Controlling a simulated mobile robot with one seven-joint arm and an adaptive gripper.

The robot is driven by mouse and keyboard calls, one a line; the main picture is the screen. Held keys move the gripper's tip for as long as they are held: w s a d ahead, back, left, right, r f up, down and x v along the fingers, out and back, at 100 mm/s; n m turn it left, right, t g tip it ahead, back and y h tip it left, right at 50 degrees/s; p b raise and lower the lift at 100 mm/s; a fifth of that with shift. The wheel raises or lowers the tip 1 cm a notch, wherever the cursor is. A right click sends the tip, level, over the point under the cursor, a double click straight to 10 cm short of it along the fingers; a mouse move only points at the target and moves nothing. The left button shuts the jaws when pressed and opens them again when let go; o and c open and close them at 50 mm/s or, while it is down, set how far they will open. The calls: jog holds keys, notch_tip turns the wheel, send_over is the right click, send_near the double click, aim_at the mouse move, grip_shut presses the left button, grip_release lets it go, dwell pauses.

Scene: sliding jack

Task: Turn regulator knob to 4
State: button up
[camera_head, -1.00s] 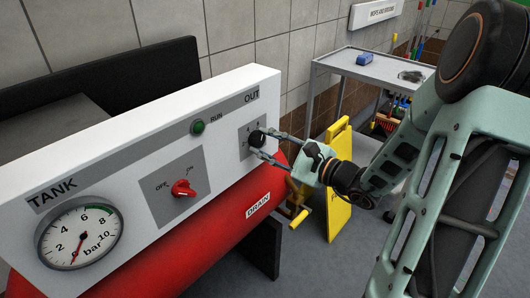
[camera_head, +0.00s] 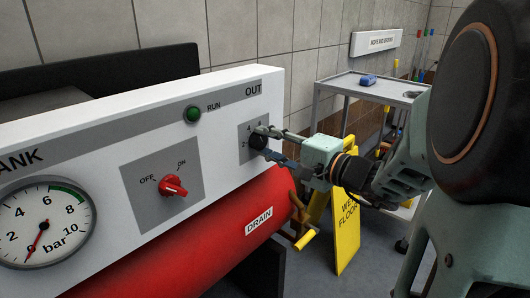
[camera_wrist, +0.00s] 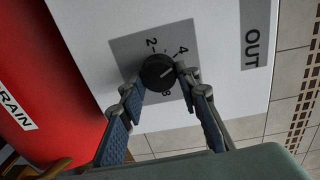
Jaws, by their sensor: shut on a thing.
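The regulator knob (camera_head: 257,141) is a small round black knob on a grey plate at the right end of the white panel, under the word OUT. I cannot tell exactly which mark the line meets. My gripper (camera_head: 265,142) comes from the right, its fingertips on either side of the knob. In the wrist view my gripper (camera_wrist: 160,77) is shut on the knob, with the blue-padded fingers spread behind the tips.
A red OFF/ON switch (camera_head: 173,186), a green RUN button (camera_head: 193,114) and a bar gauge (camera_head: 42,224) sit left on the panel. The red tank (camera_head: 195,242) lies below. A yellow floor sign (camera_head: 347,232) and a grey cart (camera_head: 385,88) stand to the right.

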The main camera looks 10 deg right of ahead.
jog(key=shift+n, duration=0.4)
jog(key=o, duration=1.2)
jog(key=shift+c, duration=0.2)
jog(key=shift+s, duration=0.1)
jog(key=v, duration=1.2)
jog(key=shift+a, duration=0.1)
